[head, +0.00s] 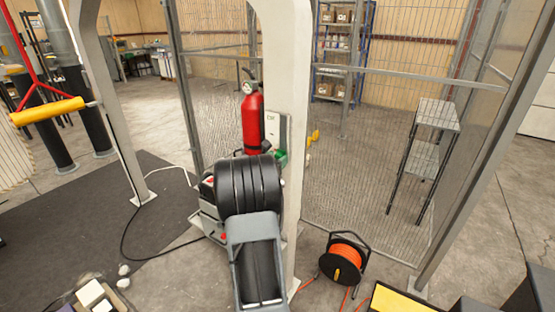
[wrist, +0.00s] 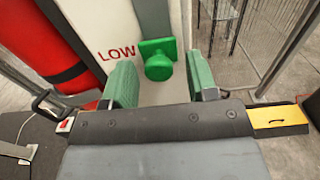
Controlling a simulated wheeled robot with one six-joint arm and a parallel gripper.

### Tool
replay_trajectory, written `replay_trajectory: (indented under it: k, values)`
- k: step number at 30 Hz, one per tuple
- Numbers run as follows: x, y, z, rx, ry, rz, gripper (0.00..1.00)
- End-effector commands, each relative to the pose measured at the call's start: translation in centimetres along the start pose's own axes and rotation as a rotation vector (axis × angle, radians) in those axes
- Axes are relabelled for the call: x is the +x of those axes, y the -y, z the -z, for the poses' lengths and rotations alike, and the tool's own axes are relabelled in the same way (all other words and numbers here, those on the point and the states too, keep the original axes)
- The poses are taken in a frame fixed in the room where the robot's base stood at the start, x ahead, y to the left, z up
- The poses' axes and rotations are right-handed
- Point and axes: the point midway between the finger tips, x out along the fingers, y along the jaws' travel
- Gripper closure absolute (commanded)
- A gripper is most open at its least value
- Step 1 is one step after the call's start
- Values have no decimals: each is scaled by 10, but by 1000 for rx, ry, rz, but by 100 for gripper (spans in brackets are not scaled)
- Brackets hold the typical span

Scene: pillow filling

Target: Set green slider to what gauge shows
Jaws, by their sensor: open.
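The green slider (wrist: 158,62) is a round knob on a green plate. It sits on a white panel (wrist: 92,14) beside the red word LOW, at the lower end of a dark vertical track (wrist: 151,18). My gripper (wrist: 161,80) is open, with one green finger on each side of the knob and a gap to both. In the head view the panel (head: 277,128) is on a pale post and the green slider (head: 281,158) shows at its foot, partly behind my arm. No gauge reading is legible; a small pale disc (head: 248,87) shows on the extinguisher's neck.
A red fire extinguisher (head: 252,120) stands just left of the panel; it fills the left of the wrist view (wrist: 45,45). An orange cable reel (head: 344,258) stands on the floor at right. Mesh fencing (head: 365,150) and a grey stand (head: 437,114) are behind.

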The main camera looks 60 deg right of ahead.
Motion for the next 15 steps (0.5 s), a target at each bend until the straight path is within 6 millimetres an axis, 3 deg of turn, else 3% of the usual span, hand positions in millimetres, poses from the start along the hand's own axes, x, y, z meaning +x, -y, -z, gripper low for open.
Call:
replay_trajectory:
  k: [15]
  values:
    - [-99, -1, 1, 0, 1, -4, 47]
